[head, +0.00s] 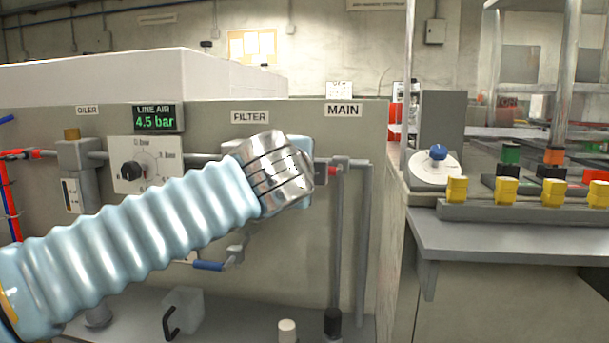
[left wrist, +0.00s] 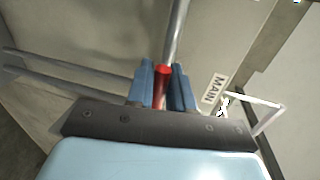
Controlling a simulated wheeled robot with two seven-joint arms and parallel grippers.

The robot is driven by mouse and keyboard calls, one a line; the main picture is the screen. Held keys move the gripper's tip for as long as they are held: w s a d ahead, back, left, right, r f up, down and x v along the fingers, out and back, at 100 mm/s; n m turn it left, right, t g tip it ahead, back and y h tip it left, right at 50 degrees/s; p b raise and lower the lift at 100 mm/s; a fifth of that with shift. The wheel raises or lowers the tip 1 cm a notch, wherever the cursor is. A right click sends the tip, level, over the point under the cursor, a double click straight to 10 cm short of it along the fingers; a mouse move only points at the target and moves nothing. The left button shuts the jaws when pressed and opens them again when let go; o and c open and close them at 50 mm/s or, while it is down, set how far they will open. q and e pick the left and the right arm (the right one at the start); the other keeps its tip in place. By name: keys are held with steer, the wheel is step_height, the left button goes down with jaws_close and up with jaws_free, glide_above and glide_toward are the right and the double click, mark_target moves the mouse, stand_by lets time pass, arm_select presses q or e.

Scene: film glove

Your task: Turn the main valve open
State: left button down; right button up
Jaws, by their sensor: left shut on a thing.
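The MAIN label (head: 343,110) is on the grey panel, and it also shows in the left wrist view (left wrist: 214,88). Below it, a short red piece of the main valve's handle (head: 333,171) shows just right of my left gripper (head: 318,170). In the left wrist view, the blue fingers of my left gripper (left wrist: 161,84) are shut on the red handle (left wrist: 161,92), one on each side. The valve body is mostly hidden behind my wrist in the head view. My right gripper is in neither view.
A display (head: 155,118) reads LINE AIR 4.5 bar. A dial with a black knob (head: 133,171) and a blue-handled lever (head: 208,265) are on the same panel. Vertical pipes (head: 363,245) run below the valve. A bench with yellow buttons (head: 457,189) stands at the right.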

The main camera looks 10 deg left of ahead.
arm_select(q)
steer(key=shift+f, duration=0.15)
stand_by(0.3)
steer(key=c, duration=1.2)
jaws_free()
steer(key=shift+o, duration=0.2)
steer(key=shift+s, duration=0.1)
steer(key=s+r, duration=0.2)
steer(key=s, duration=1.1)
steer(key=shift+s+r, duration=0.2)
steer(key=shift+r, duration=0.15)
